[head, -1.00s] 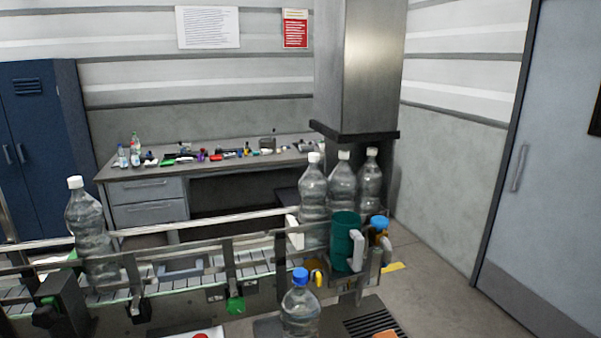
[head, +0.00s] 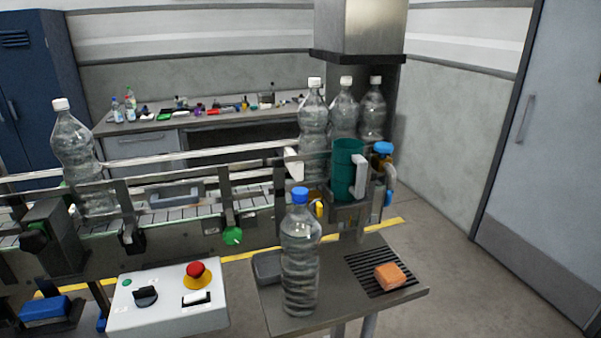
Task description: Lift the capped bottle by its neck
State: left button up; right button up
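The capped bottle (head: 300,262) is clear plastic with a blue cap (head: 299,194). It stands upright on the small grey side table (head: 350,312) in front of the conveyor. Its neck, just under the cap, is unobstructed in the head view. Neither of my grippers shows in this view, and nothing touches the bottle from my side.
An orange sponge (head: 390,276) lies on a black drain grate right of the bottle; a grey tray (head: 267,267) sits behind it. A control box (head: 168,298) with a red button stands left. White-capped bottles (head: 312,130) and a green jug (head: 346,170) are behind.

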aim_at(299, 232)
jog(key=l+u, duration=0.15)
jog(key=l, duration=0.35)
jog(key=k+l+u, duration=0.1)
jog(key=l, duration=0.35)
jog(key=k+l+u, duration=0.15)
jog(key=l, duration=0.3)
jog(key=l+u, duration=0.15)
jog(key=l, duration=0.35)
jog(key=k+l+u, duration=0.1)
jog(key=l, duration=0.3)
jog(key=k, duration=0.1)
